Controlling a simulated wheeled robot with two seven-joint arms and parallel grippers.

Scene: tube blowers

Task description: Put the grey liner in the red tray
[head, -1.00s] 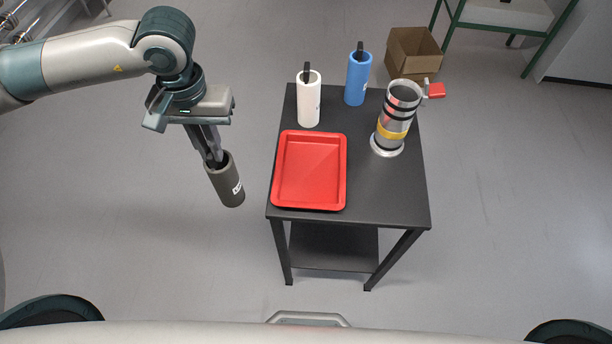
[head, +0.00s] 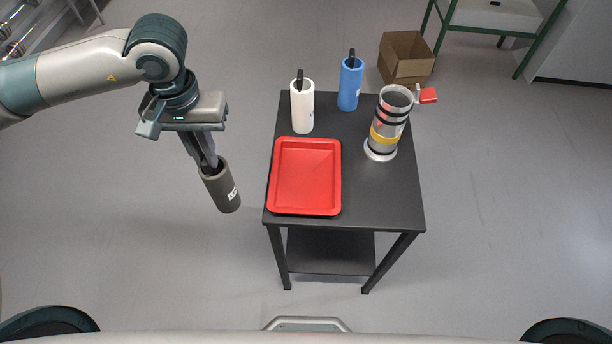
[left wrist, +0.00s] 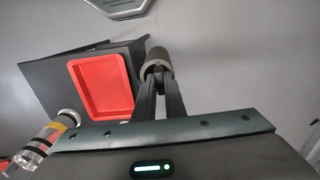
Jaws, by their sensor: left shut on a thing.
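My left gripper (head: 209,168) is shut on the rim of the grey liner (head: 223,190), a dark grey open tube with a small white label. The liner hangs tilted in the air to the left of the table. In the left wrist view the liner (left wrist: 158,61) sits at the fingertips, just right of the tray. The red tray (head: 305,177) lies empty on the front left of the black table; it also shows in the left wrist view (left wrist: 103,87). My right gripper is not in view.
On the black table (head: 385,200), a white tube (head: 302,108) and a blue tube (head: 350,85) stand at the back. A metal cylinder with a yellow band (head: 388,125) stands at the right. A cardboard box (head: 405,60) is on the floor behind.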

